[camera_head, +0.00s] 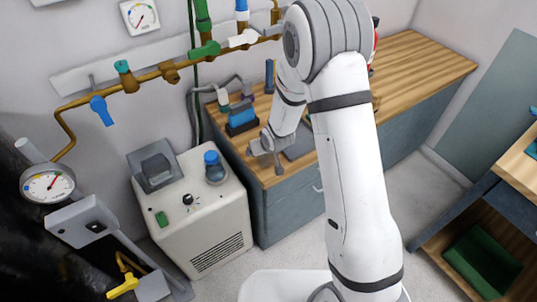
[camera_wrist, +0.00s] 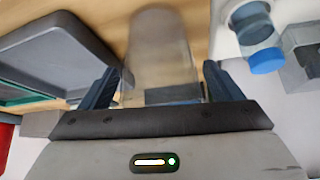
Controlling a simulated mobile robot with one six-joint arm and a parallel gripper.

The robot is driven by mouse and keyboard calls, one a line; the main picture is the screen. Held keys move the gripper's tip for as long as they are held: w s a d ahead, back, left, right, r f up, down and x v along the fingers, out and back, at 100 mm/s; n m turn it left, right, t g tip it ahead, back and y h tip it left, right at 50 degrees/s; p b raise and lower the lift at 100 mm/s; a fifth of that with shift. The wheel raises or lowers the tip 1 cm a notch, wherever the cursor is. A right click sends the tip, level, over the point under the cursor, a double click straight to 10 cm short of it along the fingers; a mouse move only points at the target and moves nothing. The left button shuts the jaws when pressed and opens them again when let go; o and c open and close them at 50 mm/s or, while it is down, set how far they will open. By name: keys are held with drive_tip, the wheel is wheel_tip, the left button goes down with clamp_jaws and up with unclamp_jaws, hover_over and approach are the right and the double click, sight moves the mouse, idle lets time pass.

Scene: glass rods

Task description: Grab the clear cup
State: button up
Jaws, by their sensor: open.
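The clear cup (camera_wrist: 162,40) is a see-through vessel in the upper middle of the wrist view, over the wooden counter top. My gripper (camera_wrist: 160,82) is open, with one dark finger on each side of the cup's near end. I cannot tell whether either finger touches it. In the head view my gripper (camera_head: 268,150) is low over the near edge of the counter, and I cannot make out the cup there.
A grey tray (camera_wrist: 62,25) lies left of the cup in the wrist view. A blue-capped bottle (camera_wrist: 266,60) is at the right; it stands on the white machine (camera_head: 195,225) in the head view. The wooden counter (camera_head: 425,65) is clear toward the back right.

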drive_tip(key=c, duration=1.1)
drive_tip(key=shift+r, duration=0.1)
